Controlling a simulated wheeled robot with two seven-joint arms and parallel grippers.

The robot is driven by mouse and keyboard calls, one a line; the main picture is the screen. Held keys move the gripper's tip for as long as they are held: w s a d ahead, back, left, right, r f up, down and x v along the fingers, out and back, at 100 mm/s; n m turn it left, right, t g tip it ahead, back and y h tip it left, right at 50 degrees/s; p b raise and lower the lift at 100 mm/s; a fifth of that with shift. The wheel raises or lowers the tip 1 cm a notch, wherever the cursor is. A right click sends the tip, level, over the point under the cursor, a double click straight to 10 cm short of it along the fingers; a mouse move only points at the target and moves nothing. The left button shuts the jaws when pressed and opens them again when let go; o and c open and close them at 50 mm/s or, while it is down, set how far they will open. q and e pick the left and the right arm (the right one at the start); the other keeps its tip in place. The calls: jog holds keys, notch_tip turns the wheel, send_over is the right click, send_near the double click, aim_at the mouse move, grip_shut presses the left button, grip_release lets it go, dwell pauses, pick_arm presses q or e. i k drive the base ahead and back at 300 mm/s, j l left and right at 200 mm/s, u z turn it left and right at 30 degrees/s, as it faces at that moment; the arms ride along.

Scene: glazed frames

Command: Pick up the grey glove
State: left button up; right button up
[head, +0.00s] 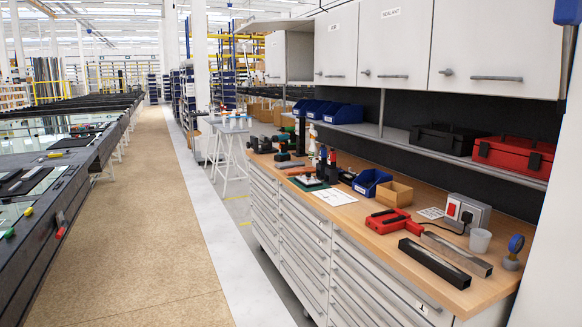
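I cannot make out a grey glove for certain in the head view. The wooden-topped workbench (375,245) on the right holds many small items, and some in its far half are too small or overlapped to tell apart. Neither of my grippers shows in the head view.
Wall cabinets (395,42) hang above. A long dark glass-topped table (60,195) stands left. The tan aisle floor (160,215) is clear.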

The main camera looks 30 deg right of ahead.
aim_at(286, 165)
jog(key=i+z, duration=0.1)
jog(key=i, duration=3.15)
jog(key=i+j+z, duration=0.1)
jog(key=i+z, duration=0.15)
jog(key=i, duration=0.2)
jog(key=i+j+z, duration=0.25)
jog(key=i, duration=0.25)
jog(key=i+j+z, duration=0.2)
jog(key=i, duration=0.25)
jog(key=i+j+z, duration=0.2)
jog(key=z, duration=0.2)
jog(key=i+j+z, duration=0.55)
jog(key=j+z, duration=0.25)
jog(key=i+j+z, duration=0.15)
jog(key=j+z, duration=0.25)
jog(key=i+j+z, duration=0.15)
jog(key=j+z, duration=0.2)
jog(key=j, duration=0.4)
jog(key=j+z, duration=0.4)
jog(key=j, duration=0.35)
